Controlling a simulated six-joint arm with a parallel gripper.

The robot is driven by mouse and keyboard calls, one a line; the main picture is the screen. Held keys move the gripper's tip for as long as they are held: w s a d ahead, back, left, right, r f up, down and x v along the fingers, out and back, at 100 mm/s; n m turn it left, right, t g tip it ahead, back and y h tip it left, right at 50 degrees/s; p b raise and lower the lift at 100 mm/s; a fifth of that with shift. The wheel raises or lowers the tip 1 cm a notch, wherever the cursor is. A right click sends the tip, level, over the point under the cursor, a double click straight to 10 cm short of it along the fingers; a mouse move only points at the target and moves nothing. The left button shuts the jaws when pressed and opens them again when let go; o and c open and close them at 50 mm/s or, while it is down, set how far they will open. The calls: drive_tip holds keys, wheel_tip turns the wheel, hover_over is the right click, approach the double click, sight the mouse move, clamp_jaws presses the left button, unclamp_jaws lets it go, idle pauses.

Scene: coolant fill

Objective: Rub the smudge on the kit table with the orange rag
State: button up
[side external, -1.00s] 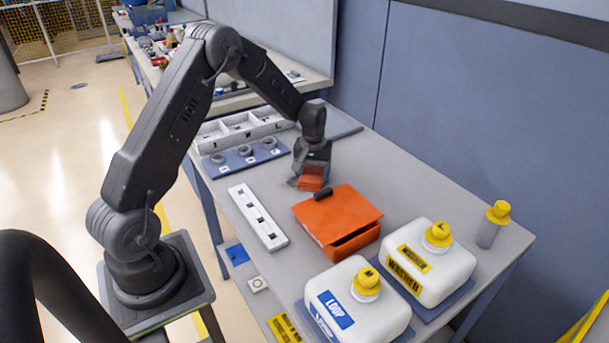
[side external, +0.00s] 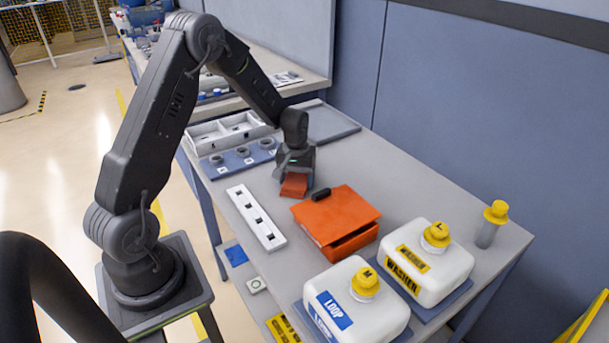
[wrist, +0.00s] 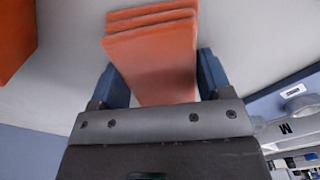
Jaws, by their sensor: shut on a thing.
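My gripper (side external: 293,177) is shut on the folded orange rag (side external: 294,185), which is low at the tabletop; I cannot tell how firmly it touches. In the wrist view the rag (wrist: 155,52) stands out between the two blue-grey fingers of my gripper (wrist: 158,82), its folded layers showing. The kit table (side external: 395,182) is grey and lies under them. No smudge shows now; the rag and gripper may cover it.
An orange box (side external: 335,215) with a dark handle stands close in front of the gripper. A white slotted strip (side external: 256,218) and a blue ring tray (side external: 240,158) lie to the left. Two white jugs (side external: 355,300) and a yellow-capped bottle (side external: 490,225) stand at the right.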

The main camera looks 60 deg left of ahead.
sight(276, 187)
drive_tip(key=shift+s, duration=2.7)
drive_tip(key=a, duration=0.2)
drive_tip(key=shift+w+a, duration=0.1)
drive_tip(key=shift+a, duration=0.2)
drive_tip(key=shift+w, duration=6)
drive_tip(key=shift+s, duration=6)
wheel_tip(276, 187, up, 8)
